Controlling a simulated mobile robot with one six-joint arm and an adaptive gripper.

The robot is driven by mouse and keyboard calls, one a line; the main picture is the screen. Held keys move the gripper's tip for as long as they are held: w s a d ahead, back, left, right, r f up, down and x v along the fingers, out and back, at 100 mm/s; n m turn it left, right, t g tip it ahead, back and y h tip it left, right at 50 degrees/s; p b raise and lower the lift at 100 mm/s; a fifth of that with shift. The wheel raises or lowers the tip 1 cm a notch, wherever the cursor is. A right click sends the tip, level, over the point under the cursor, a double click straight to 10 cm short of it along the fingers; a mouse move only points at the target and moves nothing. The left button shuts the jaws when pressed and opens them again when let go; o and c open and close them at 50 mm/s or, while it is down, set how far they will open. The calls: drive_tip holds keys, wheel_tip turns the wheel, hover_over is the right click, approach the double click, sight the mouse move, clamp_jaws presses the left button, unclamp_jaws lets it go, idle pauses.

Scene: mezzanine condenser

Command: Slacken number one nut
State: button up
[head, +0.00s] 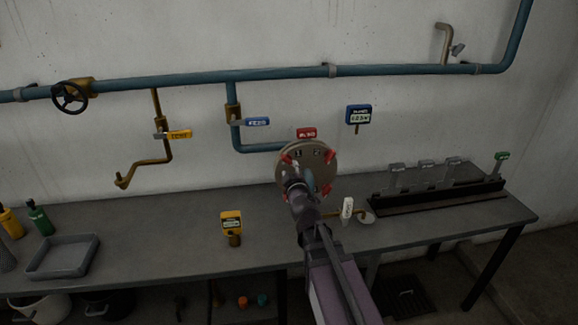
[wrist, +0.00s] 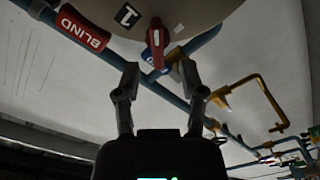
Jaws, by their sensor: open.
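A round tan blind flange (head: 308,165) with several red wing nuts around its rim sits at the end of a blue pipe in the head view. One red nut (wrist: 154,38) is beside that plate, slightly beyond and between my fingertips. My gripper (wrist: 160,70) is open, with a finger on each side of the nut's line and nothing visibly held. In the head view my gripper (head: 294,180) covers the flange's lower left, hiding part of it.
Below, the bench (head: 180,245) holds a yellow meter (head: 232,224), a grey tray (head: 63,257) and a black rack (head: 438,196).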

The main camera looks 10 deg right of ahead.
drive_tip(key=shift+s, duration=1.2)
drive_tip(key=s+d+f+m+g+h, duration=0.5)
drive_tip(key=s+d+f+m+g, duration=0.25)
drive_tip(key=f, duration=0.35)
drive_tip(key=s+a+f+m+g+y, duration=0.1)
drive_tip(key=s+a+f+g+y, duration=0.1)
drive_tip(key=s+g, duration=0.3)
drive_tip(key=s+a+f+m+g+y, duration=0.1)
drive_tip(key=s+a+f+g+y, duration=0.2)
drive_tip(key=s, duration=0.6)
wheel_tip(320, 180, down, 2)
drive_tip(key=shift+a+f+g, duration=0.15)
drive_tip(key=shift+a+g, duration=0.1)
drive_tip(key=shift+g, duration=0.9)
